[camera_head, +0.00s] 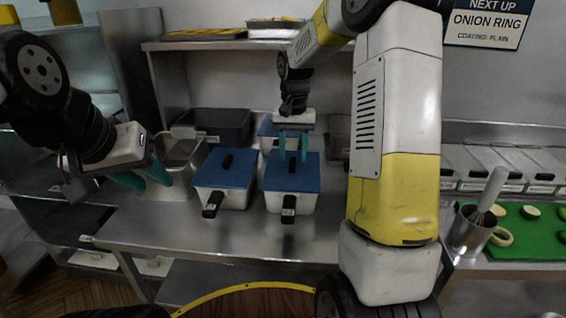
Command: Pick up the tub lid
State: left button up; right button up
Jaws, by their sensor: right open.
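Two white tubs with blue lids stand side by side on the steel counter: a left tub lid (233,178) and a right tub lid (306,176). Each lid has a dark handle on top, and each tub has a black handle at its front. My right gripper (293,150) points down over the right tub lid, its teal fingers apart on either side of the lid's handle. I cannot tell whether they touch it. My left gripper (146,180) is at the left, in front of a metal container, with its fingers apart and nothing between them.
A dark bin (222,122) and a metal container (181,150) stand at the back left. A shelf (220,45) with trays hangs above. The counter front (200,232) is clear. My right arm hides its right part.

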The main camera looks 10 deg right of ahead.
jog(key=shift+f, duration=0.85)
grip_shut()
jog(key=shift+r, duration=0.2)
